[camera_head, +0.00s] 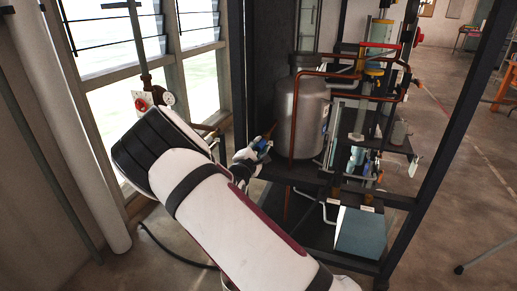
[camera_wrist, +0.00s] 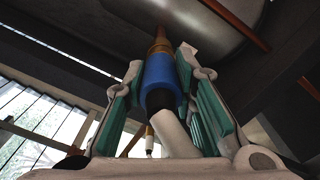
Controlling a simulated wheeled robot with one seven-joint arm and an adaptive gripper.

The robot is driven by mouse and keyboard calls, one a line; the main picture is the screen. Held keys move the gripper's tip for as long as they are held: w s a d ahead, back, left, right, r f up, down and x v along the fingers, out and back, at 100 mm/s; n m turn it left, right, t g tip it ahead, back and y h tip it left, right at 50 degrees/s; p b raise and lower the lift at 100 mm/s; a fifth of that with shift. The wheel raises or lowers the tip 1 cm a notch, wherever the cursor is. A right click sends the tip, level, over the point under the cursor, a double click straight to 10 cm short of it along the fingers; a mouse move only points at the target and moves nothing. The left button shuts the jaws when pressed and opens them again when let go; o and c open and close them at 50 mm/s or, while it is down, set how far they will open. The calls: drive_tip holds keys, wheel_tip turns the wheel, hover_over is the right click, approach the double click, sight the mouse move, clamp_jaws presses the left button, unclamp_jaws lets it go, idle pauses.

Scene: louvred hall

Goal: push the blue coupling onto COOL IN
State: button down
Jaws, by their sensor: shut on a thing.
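The blue coupling (camera_wrist: 159,78) stands between the two teal-padded fingers of my gripper (camera_wrist: 163,62) in the wrist view. My gripper is shut on it, with a dark collar and a pale hose end (camera_wrist: 176,132) below it. A brass-coloured tapered piece (camera_wrist: 160,43) meets the coupling's upper end; I cannot tell how far the two overlap. In the head view the blue coupling (camera_head: 262,145) shows at the tip of my gripper (camera_head: 252,156), left of the grey tank (camera_head: 301,118). No COOL IN label is readable, so I cannot tell which port this is.
Copper pipes (camera_head: 294,95) run close around the tank. A dark frame post (camera_head: 434,130) stands at the right, and a blue-grey box (camera_head: 360,232) sits low on the rig. Windows and a red-handled valve (camera_head: 141,102) are at the left. Open floor lies at the right.

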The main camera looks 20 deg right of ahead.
sight(257, 149)
drive_tip(key=c, duration=1.2)
unclamp_jaws()
drive_tip(key=shift+c, duration=0.2)
drive_tip(key=shift+p+v, duration=1.75)
drive_tip(key=shift+v, duration=1.75)
drive_tip(key=v, duration=1.2)
